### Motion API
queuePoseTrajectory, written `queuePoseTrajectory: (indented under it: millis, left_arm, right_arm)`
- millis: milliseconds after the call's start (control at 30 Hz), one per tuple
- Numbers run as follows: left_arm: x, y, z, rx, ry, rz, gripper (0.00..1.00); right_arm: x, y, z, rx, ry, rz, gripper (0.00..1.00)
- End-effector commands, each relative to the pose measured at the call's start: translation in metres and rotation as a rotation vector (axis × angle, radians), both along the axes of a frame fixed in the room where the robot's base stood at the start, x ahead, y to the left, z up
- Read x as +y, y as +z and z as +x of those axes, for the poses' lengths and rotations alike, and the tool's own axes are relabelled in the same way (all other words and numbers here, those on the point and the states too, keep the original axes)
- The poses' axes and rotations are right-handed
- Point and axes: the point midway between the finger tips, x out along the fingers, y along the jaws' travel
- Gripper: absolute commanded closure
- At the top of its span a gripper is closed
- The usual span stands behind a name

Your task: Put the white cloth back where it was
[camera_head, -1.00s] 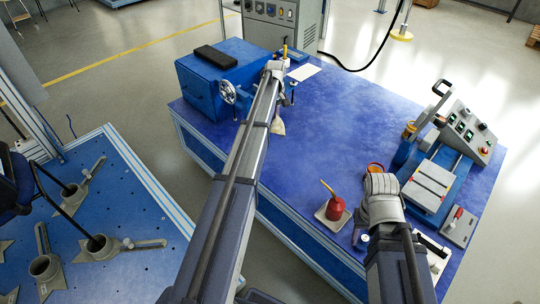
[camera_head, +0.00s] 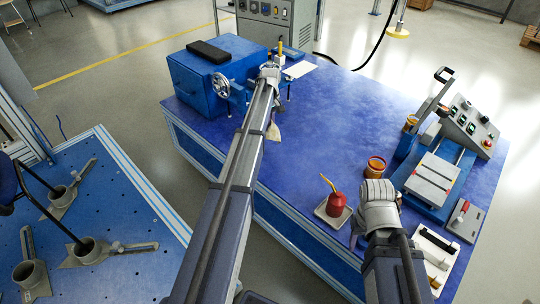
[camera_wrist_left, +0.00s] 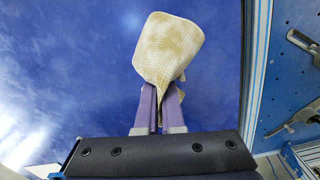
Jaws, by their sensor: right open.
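The white cloth (camera_head: 273,132), off-white with yellowish stains, hangs beside my left arm above the blue bench top. In the left wrist view the cloth (camera_wrist_left: 168,45) is bunched between the fingertips of my left gripper (camera_wrist_left: 161,92), which is shut on it. The fingers of that gripper are hidden behind the arm in the head view. My right gripper (camera_head: 364,232) is at the bench's front right, beside the red oil can, mostly hidden under its wrist. It is open and I see nothing held in it.
The red oil can (camera_head: 336,204) stands on a small tray. An orange-rimmed cup (camera_head: 376,166) and a machine with a control panel (camera_head: 470,125) are to the right. A blue machine with a handwheel (camera_head: 222,85) stands at the back left. The bench middle (camera_head: 330,120) is clear.

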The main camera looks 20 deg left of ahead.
Motion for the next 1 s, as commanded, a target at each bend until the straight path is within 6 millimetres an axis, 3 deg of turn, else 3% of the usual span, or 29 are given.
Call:
queuePoseTrajectory:
  millis: [33,200,567,600,1000]
  left_arm:
    - [0.0,-0.015,0.0,0.0,0.0,0.0,1.0]
    - [0.0,-0.029,0.0,0.0,0.0,0.0,1.0]
    - [0.0,-0.03,0.0,0.0,0.0,0.0,1.0]
    - [0.0,-0.03,0.0,0.0,0.0,0.0,0.91]
    - [0.0,-0.03,0.0,0.0,0.0,0.0,0.46]
  right_arm:
    - [0.0,-0.015,0.0,0.0,0.001,-0.001,0.5]
    - [-0.001,-0.029,0.0,-0.002,0.001,-0.005,0.5]
    - [-0.001,-0.03,0.001,-0.002,0.002,-0.006,0.5]
    - [-0.001,-0.03,0.0,-0.002,0.002,-0.006,0.5]
    - [-0.001,-0.03,0.0,-0.002,0.001,-0.006,0.5]
